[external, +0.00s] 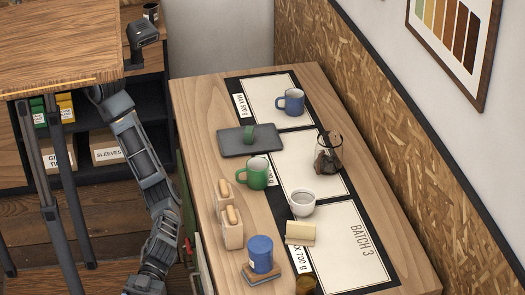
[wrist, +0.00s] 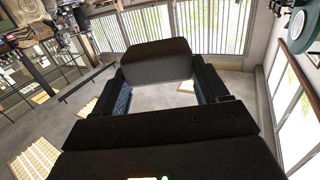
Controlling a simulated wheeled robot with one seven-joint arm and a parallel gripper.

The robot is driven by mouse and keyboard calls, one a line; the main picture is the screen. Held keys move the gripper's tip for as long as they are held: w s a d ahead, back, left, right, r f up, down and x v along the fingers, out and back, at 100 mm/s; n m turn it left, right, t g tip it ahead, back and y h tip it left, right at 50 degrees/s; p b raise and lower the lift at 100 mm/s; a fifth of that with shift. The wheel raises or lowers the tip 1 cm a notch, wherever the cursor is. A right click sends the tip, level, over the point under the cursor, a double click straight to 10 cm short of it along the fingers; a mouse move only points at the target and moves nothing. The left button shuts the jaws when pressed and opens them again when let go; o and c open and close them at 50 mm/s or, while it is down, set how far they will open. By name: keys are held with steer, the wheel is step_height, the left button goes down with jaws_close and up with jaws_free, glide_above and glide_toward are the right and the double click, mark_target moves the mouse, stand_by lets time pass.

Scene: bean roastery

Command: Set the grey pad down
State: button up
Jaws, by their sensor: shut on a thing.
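The grey pad (wrist: 155,62) shows in the wrist view as a dark, flat block with rounded corners. My gripper (wrist: 160,80) is shut on it, with one finger at each side. The pad is held up in the air, with floor and a railing seen beyond it.
The wooden table (external: 200,105) holds a dark grey tray (external: 235,143), a green mug (external: 257,173), a blue mug (external: 291,101), a glass carafe (external: 328,155), a white bowl (external: 302,203) and a blue canister (external: 261,253). Pale mats (external: 350,255) have free room. A wooden top (external: 60,45) stands upper left.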

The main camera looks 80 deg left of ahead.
steer(key=w+a+f+n+t+h+b, duration=0.1)
steer(key=w+a+f+n+t, duration=0.45)
steer(key=w+f, duration=0.7)
steer(key=w+a+f+n+t+b, duration=0.1)
steer(key=w+a+f+n+t, duration=0.2)
steer(key=w+a+f+t, duration=0.9)
steer(key=w+a+f+n+t+y+p, duration=0.15)
steer(key=w+a+f+n+y, duration=0.35)
steer(key=w+a, duration=0.9)
steer(key=w+a+n+t+y+p, duration=0.1)
steer(key=w+a+n+t+y, duration=0.4)
steer(key=a, duration=0.9)
steer(key=w+a+n+t+y+p, duration=0.15)
steer(key=w+a, duration=0.45)
steer(key=a, duration=0.8)
steer(key=a+r+n+y, duration=0.25)
steer(key=a+y, duration=0.25)
steer(key=a, duration=1)
steer(key=s+f, duration=0.5)
steer(key=f, duration=0.1)
steer(key=shift+s+a+f+n, duration=0.15)
steer(key=shift+f+n, duration=0.15)
steer(key=shift+n, duration=0.15)
